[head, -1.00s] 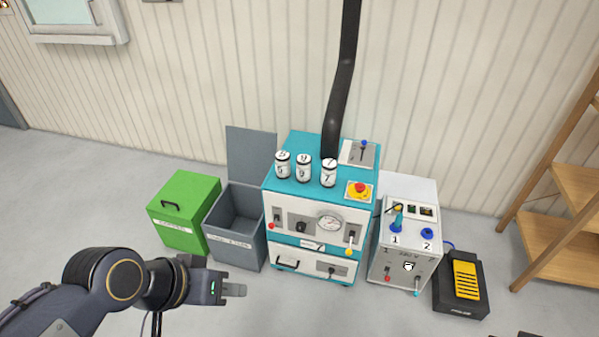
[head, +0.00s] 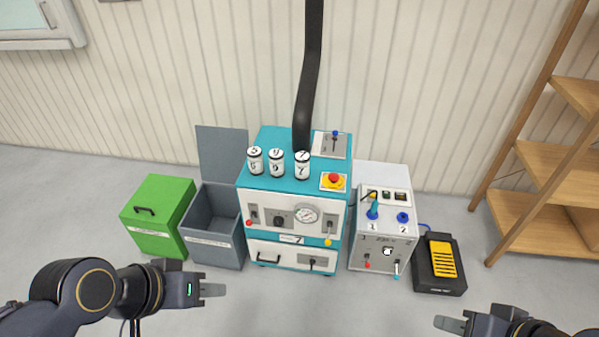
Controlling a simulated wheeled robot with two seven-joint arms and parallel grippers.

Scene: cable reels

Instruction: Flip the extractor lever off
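A lever with a blue knob (head: 335,134) stands upright on a grey plate (head: 338,151) on top of the teal and white machine (head: 262,228), beside the black duct (head: 308,85). I cannot read the plate's markings. Other small levers on the machine's front have a red knob (head: 250,223) and a yellow knob (head: 327,242). My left gripper (head: 212,290) is at the lower left, in front of the grey bin, away from the machine. My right gripper (head: 450,325) is at the lower right edge, away from everything. Both are seen edge-on, so their opening does not show.
A green box (head: 157,217) and an open grey bin (head: 215,235) stand left of the machine. A grey-white power unit (head: 380,235), a black and yellow pedal (head: 441,262) and a wooden shelf (head: 545,220) stand right. Several numbered canisters (head: 277,163) sit on top. The floor in front is clear.

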